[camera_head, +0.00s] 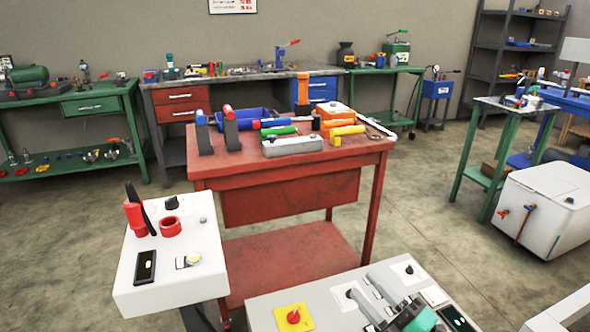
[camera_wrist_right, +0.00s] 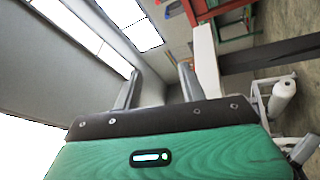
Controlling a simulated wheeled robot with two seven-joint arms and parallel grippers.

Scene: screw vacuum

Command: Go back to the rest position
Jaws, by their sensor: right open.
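My right gripper (camera_head: 366,289), grey with a teal body, shows at the bottom of the head view, above a pale grey panel (camera_head: 262,311). In the right wrist view its two grey fingers (camera_wrist_right: 160,88) stand apart with nothing between them. The teal housing fills the bottom of that view. My left gripper is not in view.
A red workbench (camera_head: 290,197) with screwdrivers and other tools stands ahead. A white panel (camera_head: 172,270) with a red ring and black knob is at left, and a white chest (camera_head: 552,205) at right. Concrete floor (camera_head: 425,225) is clear between the bench and the chest.

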